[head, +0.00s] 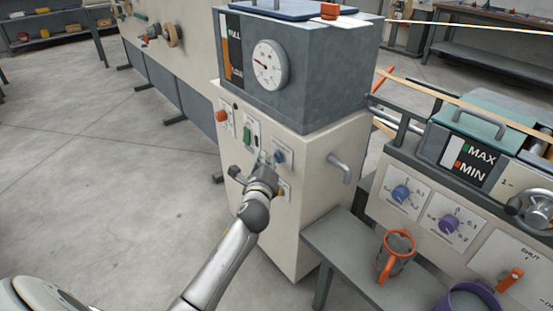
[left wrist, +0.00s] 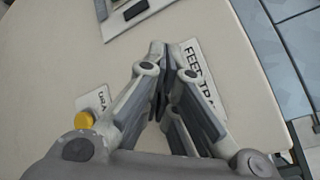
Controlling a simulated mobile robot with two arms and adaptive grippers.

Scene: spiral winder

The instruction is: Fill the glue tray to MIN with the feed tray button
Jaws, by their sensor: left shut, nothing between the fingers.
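The FEED TRAY plate (left wrist: 203,78) is partly covered by my left gripper (left wrist: 160,52) in the left wrist view, and its button is hidden there. The glue tray (head: 483,122) is at the right, with a dark MAX/MIN window (head: 477,165). Its level is too small to read. My right gripper is not in view.
The cabinet also bears a red knob (head: 222,116), a green switch (head: 247,135), a yellow knob (left wrist: 84,119) and a side handle (head: 340,168). An orange-handled jug (head: 397,252) and a purple pot (head: 470,298) stand on the low bench. The floor at left is clear.

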